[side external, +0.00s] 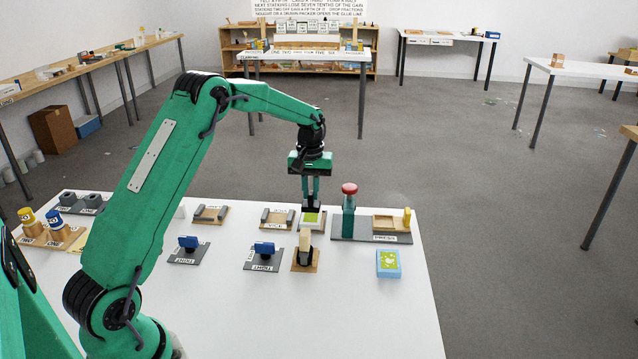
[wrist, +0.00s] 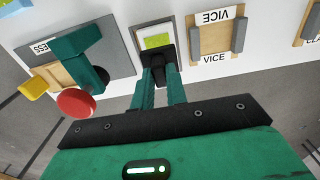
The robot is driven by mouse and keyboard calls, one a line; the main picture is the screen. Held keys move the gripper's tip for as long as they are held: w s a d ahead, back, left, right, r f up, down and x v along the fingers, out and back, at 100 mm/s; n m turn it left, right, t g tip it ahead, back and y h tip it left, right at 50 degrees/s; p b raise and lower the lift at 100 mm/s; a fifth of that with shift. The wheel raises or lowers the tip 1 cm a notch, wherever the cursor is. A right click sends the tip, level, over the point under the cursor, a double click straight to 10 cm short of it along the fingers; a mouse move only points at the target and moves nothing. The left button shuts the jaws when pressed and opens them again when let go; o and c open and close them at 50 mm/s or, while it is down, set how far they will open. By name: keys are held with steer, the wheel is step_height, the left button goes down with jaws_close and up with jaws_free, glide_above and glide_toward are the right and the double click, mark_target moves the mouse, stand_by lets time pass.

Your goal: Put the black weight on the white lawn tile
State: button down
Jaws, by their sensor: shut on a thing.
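My gripper (side external: 311,203) points straight down, shut on the black weight (wrist: 158,66), which shows between the fingertips in the wrist view. The white lawn tile (side external: 320,215), white with a green patch, lies directly under the gripper in the side view. The tile also shows just beyond the weight in the wrist view (wrist: 157,41), on a grey-edged base. The weight is at or just above the tile's near part; I cannot tell whether they touch. The fingers hide part of the weight.
A press (side external: 371,228) with a red knob (side external: 349,189) stands close to the right. Vices (side external: 210,214) lie left.

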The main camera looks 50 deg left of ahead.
mark_target(311, 193)
steer(key=shift+f, duration=1)
steer(key=shift+f, duration=0.1)
steer(key=c, duration=1.4)
jaws_free()
step_height(311, 193, up, 12)
